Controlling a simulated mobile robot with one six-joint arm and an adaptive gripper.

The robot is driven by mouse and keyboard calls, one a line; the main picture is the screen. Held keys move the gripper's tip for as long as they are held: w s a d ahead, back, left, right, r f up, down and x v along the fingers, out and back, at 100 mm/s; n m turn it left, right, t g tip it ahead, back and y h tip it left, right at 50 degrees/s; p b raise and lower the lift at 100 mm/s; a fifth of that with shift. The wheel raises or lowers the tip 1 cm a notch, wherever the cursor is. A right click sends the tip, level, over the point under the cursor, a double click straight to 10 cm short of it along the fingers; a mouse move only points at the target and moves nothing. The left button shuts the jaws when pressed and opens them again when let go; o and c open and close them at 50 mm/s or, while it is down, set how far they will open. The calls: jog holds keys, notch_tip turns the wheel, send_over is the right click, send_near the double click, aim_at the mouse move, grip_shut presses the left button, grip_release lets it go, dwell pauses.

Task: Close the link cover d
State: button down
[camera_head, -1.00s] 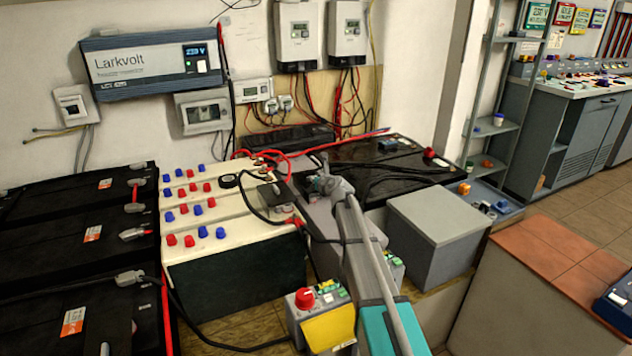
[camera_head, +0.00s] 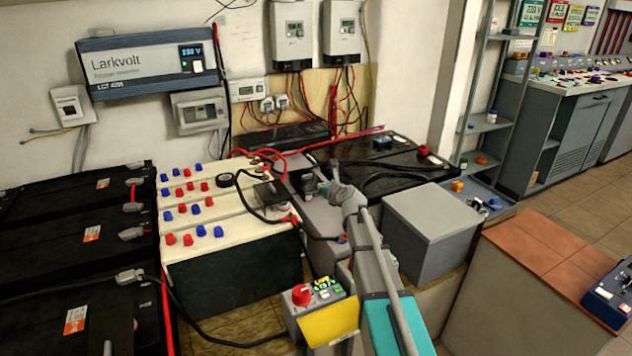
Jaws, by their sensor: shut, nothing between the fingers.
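My gripper (camera_head: 310,186) is shut and empty. It is at the end of my arm, over a grey case right of the cream batteries (camera_head: 215,217). It looks small, and its fingers are hard to make out. Small grey covers sit on the terminals of the black batteries at left: one at the back (camera_head: 135,207), one in the middle (camera_head: 131,233) and one in front (camera_head: 130,276). A dark box (camera_head: 270,193) sits on the cream batteries, left of my gripper. No letter d is readable, so I cannot tell which part is link cover d.
A grey box (camera_head: 430,215) stands right of my arm. Behind are black batteries (camera_head: 400,150) with loose cables. A control box (camera_head: 318,310) with a red knob stands in front. Black and red cables (camera_head: 240,215) cross the cream batteries. The wall carries an inverter (camera_head: 150,65).

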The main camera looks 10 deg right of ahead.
jog(key=shift+p+v, duration=0.45)
jog(key=shift+v, duration=1.6)
